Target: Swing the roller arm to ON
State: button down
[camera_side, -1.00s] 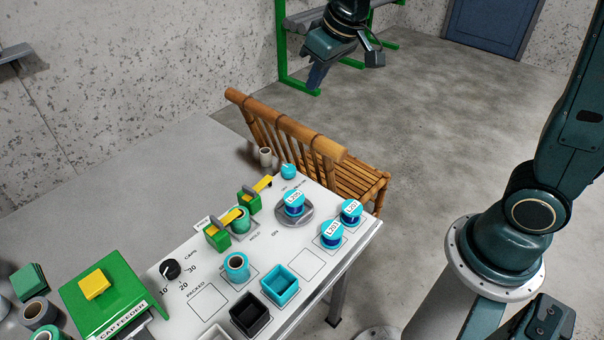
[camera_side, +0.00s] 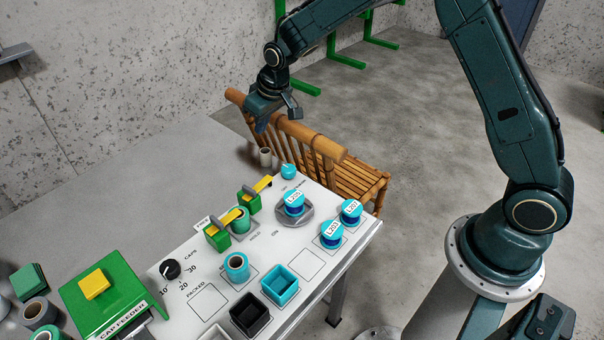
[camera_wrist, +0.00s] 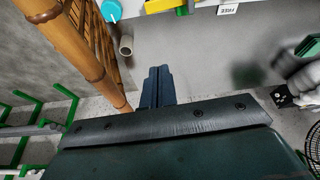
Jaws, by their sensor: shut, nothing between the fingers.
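Two yellow arms sit on green blocks on the white panel; I cannot tell which is the roller arm. One yellow arm (camera_side: 228,219) reaches toward a green roll (camera_side: 240,220); the other yellow arm (camera_side: 260,187) points up and right toward a turquoise knob (camera_side: 288,171). Small labels lie nearby; one by the turquoise spool seems to read ON or OFF. My gripper (camera_side: 261,125) is shut and empty, in the air beyond the panel's far edge, touching neither arm. In the wrist view its closed fingers (camera_wrist: 158,75) point toward the panel, where part of a yellow arm (camera_wrist: 166,4) shows.
A bamboo chair (camera_side: 300,130) stands close behind the panel, beside and below my gripper. A small pale roll (camera_side: 265,156) lies between. Turquoise spools (camera_side: 294,204), a turquoise bin (camera_side: 280,285), a black bin (camera_side: 249,314) and a green cap feeder (camera_side: 105,300) crowd the panel.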

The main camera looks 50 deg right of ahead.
jog(key=x, duration=0.7)
jog(key=shift+w+a+f, duration=0.25)
jog(key=shift+a, duration=0.05)
jog(key=shift+f, duration=0.1)
jog(key=x, duration=0.9)
jog(key=shift+f, duration=0.4)
jog(key=shift+s+d, duration=0.15)
jog(key=shift+s, duration=0.8)
jog(key=shift+s+d, duration=0.1)
jog(key=shift+s, duration=0.85)
